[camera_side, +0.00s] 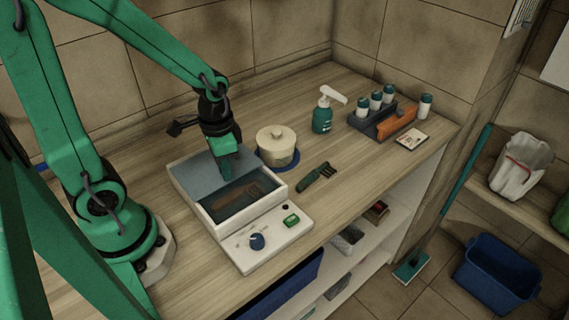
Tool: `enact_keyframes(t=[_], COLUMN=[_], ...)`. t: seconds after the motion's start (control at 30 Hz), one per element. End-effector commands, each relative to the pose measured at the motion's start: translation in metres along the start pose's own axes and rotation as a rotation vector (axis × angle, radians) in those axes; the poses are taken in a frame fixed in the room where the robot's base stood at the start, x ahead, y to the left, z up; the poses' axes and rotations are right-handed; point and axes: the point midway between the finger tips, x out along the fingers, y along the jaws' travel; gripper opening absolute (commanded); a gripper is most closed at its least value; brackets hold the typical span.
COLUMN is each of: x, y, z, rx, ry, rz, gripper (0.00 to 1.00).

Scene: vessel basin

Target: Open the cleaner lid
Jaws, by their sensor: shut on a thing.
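The cleaner (268,232) is a white box with a front control panel, standing on the wooden counter. Its grey-blue lid (195,175) covers the back part of the top. The front part of the top is uncovered and shows a dark basin (235,200) with a brownish item inside. My gripper (226,172) points down at the lid's front edge and is shut on the lid. The exact spot where the fingers meet the lid is small and partly hidden by the fingers.
A cream lidded pot (277,146) on a blue base stands close to the right of my gripper. A green brush (316,177), a soap pump bottle (322,117) and a rack of bottles (372,122) are farther right. The tiled wall closes off the back.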

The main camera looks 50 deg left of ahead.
Motion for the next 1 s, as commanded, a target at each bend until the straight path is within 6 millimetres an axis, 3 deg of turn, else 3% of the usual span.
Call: enact_keyframes(t=[0.2, 0.57, 0.6, 0.7, 1.0], x=[-0.001, -0.001, -0.001, -0.001, -0.001], y=[-0.019, -0.021, -0.021, -0.021, -0.021], z=[0.003, 0.004, 0.004, 0.004, 0.005], rx=[-0.002, 0.0, 0.0, 0.0, 0.0], ry=[0.008, 0.008, 0.008, 0.007, 0.004], rz=[-0.003, -0.003, -0.003, -0.003, -0.001], gripper=[0.0, 0.0, 0.25, 0.44, 0.45])
